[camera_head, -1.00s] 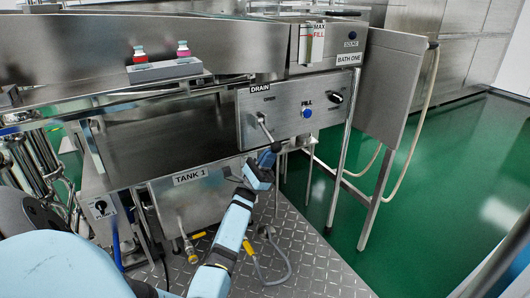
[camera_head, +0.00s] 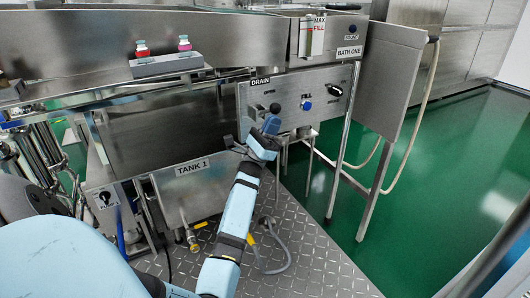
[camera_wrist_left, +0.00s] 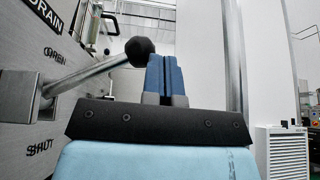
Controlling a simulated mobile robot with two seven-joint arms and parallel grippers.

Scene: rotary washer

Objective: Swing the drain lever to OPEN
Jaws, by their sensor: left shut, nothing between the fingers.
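The drain lever is a metal rod with a black ball knob, on the steel panel (camera_head: 240,125) under the DRAIN label (camera_head: 260,82). In the head view its knob (camera_head: 275,107) shows just above my left gripper (camera_head: 271,124). In the left wrist view the lever (camera_wrist_left: 95,73) slants up from its hub, between the OPEN (camera_wrist_left: 54,54) and SHUT (camera_wrist_left: 40,147) labels. My left gripper's blue fingers (camera_wrist_left: 165,78) are shut and empty, close beside the knob end. I cannot tell whether they touch it. My right gripper is out of view.
A blue FILL button (camera_head: 306,105) and a black knob (camera_head: 335,91) sit right of the lever. TANK 1 (camera_head: 192,168) is below left. A steel side panel (camera_head: 390,80) stands at the right, with open green floor (camera_head: 440,180) beyond.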

